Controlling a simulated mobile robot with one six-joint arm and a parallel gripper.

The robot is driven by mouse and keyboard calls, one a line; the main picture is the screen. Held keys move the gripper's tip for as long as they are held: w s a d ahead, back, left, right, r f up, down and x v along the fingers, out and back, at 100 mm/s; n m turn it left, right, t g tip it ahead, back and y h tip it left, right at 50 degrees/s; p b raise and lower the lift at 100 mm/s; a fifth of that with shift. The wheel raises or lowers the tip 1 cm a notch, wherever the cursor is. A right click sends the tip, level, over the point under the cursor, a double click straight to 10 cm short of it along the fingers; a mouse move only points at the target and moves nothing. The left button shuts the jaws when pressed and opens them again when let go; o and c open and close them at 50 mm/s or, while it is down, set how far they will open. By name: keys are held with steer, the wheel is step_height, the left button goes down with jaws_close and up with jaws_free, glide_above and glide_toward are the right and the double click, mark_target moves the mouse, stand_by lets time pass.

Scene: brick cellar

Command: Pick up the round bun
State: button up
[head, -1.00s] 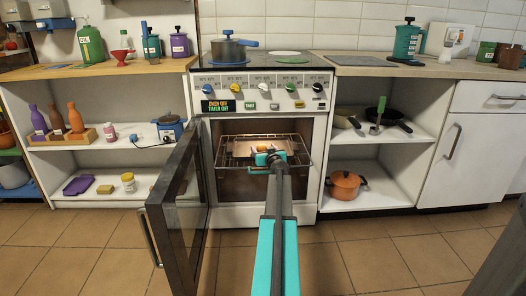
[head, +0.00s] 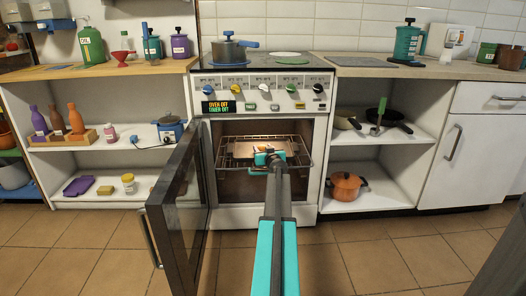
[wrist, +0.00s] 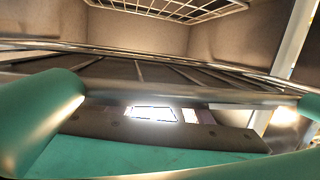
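The oven (head: 230,190) stands open, and a metal rack (head: 225,160) inside it carries a pan or tray (head: 242,150). The rack's bars also show close up in the wrist view (wrist: 185,92). My gripper (head: 268,157) reaches into the oven mouth at the rack's front. In the wrist view its teal fingers (wrist: 175,115) stand wide apart at left and right, with no bun between them. I cannot make out the round bun clearly; a tiny orange-tan patch at my gripper is too small to tell, and my gripper covers part of the tray.
The oven door (head: 178,200) hangs open to the left of my arm, close to it. A blue-handled pot (head: 228,50) stands on the stove top. An orange pot (head: 346,186) sits on the lower right shelf. The tiled floor in front is clear.

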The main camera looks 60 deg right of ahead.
steer(key=c, duration=0.4)
steer(key=shift+s+a+r+p, duration=0.3)
steer(key=shift+s+a+r, duration=0.1)
steer(key=shift+r, duration=0.15)
steer(key=s+a+r+p, duration=0.1)
steer(key=s+a+r, duration=0.1)
steer(key=s+a, duration=0.1)
steer(key=s+a+r+p, duration=0.1)
steer(key=s+a+r, duration=0.1)
steer(key=s+a, duration=0.1)
steer(key=s+a+r+p, duration=0.1)
steer(key=s+a+r, duration=0.1)
steer(key=s+r, duration=0.1)
steer(key=shift+s+a, duration=0.2)
steer(key=shift+a, duration=0.2)
stand_by(0.3)
